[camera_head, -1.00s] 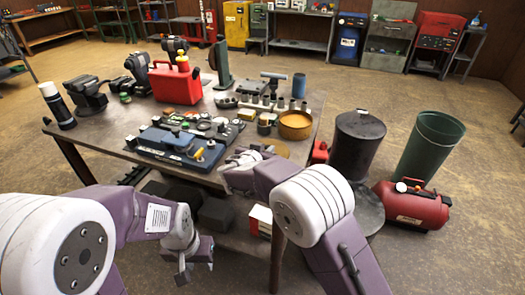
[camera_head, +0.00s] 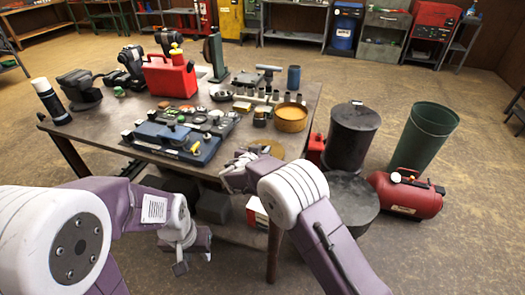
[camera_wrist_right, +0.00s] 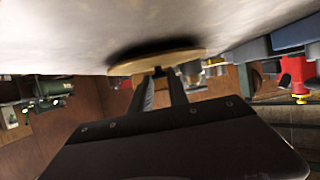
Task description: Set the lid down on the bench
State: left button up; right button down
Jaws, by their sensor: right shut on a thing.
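The lid (camera_head: 268,146) is a flat tan disc at the bench's near right corner, partly hidden by my right arm in the head view. In the right wrist view the lid (camera_wrist_right: 150,64) shows edge-on between my right fingertips (camera_wrist_right: 160,74). My right gripper is shut on it. A dark shadow lies right against the lid on the pale bench top (camera_wrist_right: 60,40); I cannot tell whether it touches. The grey bench (camera_head: 100,125) also shows in the head view. My left gripper (camera_head: 194,263) hangs empty and open in front of the bench.
An orange round tin (camera_head: 291,118) stands just behind the lid. A blue device (camera_head: 172,142) lies to its left, with a red fuel can (camera_head: 170,78) behind. A dark drum (camera_head: 352,138), a green bin (camera_head: 425,136) and a red compressor (camera_head: 405,195) stand on the floor at right.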

aim_at(264, 148)
jog(key=c, duration=1.3)
grip_release()
jog(key=shift+o, duration=0.2)
jog(key=shift+r+p, duration=0.35)
jog(key=shift+p, duration=0.2)
jog(key=s+b, duration=0.1)
jog(key=s+a, duration=0.1)
jog(key=shift+s+r+b, duration=0.2)
jog(key=shift+s+b, duration=0.15)
jog(key=b+v, duration=0.1)
jog(key=v, duration=0.7)
jog(key=shift+r+b, duration=0.1)
jog(key=shift+b, duration=0.2)
jog(key=shift+s+r, duration=0.25)
jog(key=shift+s, duration=0.2)
